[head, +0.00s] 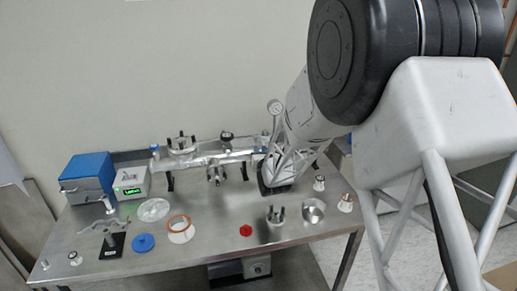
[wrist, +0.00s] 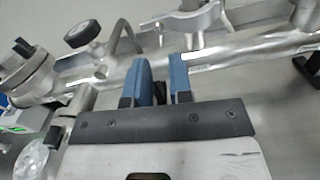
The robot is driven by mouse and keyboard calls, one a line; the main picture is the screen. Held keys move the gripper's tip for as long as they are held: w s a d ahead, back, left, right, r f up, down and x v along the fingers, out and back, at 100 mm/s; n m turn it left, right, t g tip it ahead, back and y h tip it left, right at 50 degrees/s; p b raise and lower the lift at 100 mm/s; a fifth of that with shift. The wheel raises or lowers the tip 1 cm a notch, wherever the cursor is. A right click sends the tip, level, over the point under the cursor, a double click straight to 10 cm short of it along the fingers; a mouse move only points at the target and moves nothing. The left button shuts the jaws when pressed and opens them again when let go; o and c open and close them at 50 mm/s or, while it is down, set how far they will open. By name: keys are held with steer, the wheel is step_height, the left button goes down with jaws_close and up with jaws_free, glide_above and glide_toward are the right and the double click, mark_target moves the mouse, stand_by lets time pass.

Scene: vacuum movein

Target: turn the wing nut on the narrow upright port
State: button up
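The metal vacuum manifold (head: 215,157) runs across the back of the steel table. In the wrist view its tube (wrist: 225,48) crosses behind my fingers. A silver clamp (wrist: 178,24) sits around a narrow upright stub above the tube, probably the narrow port. I cannot make out its wing nut clearly. My gripper (wrist: 163,78) shows two blue fingers apart, with a gap between them. A small dark piece sits low in the gap; I cannot tell what it is. The fingers appear in front of the tube, below the clamp. In the head view my arm hides the manifold's right part.
A black knob (wrist: 82,33) and wide flanged port (wrist: 25,72) stand left of the clamp. A blue box (head: 87,178), white controller (head: 131,181), red part (head: 246,230) and metal cup (head: 313,210) stand on the table.

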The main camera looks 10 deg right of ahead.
steer(key=shift+s, duration=1.15)
steer(key=s+a+r+m+g, duration=0.1)
steer(key=s+r+m+g, duration=0.4)
steer(key=s+m, duration=0.4)
steer(key=s+a+r+m+g, duration=0.1)
steer(key=s+r+m+g, duration=0.2)
steer(key=s+r+m, duration=0.5)
steer(key=s+a+r+m+g, duration=0.1)
steer(key=s+m+g, duration=0.6)
steer(key=s+m, duration=1.1)
steer(key=s, duration=1.2)
steer(key=shift+r, duration=0.15)
steer(key=shift+s+a, duration=0.1)
